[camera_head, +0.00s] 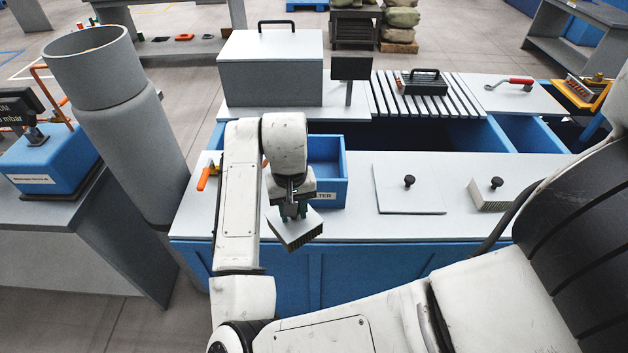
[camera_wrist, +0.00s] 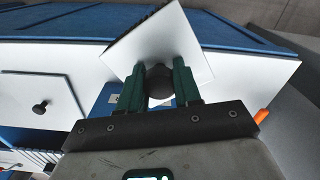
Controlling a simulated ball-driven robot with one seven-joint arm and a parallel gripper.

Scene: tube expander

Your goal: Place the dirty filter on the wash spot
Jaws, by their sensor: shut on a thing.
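My gripper (camera_head: 292,212) is shut on the black knob of a square filter (camera_head: 297,235) with a pale top and grey pleated sides. It holds the filter in the air in front of the blue bin, near the bench's front edge. In the wrist view the gripper (camera_wrist: 160,85) has green fingers on both sides of the knob, with the filter's pale top (camera_wrist: 140,45) beyond. I cannot tell how dirty it is. A second pleated filter (camera_head: 492,195) with a black knob sits at the right of the bench. No spot is clearly marked as the wash spot.
A blue bin (camera_head: 333,190) with a partly hidden label stands beside my arm. A flat plate with a knob (camera_head: 400,200) lies on the bench. Behind are a lidded grey box (camera_head: 270,85), a slatted rack (camera_head: 385,95) and an open blue trough (camera_head: 400,138). A grey pipe (camera_head: 130,130) stands left.

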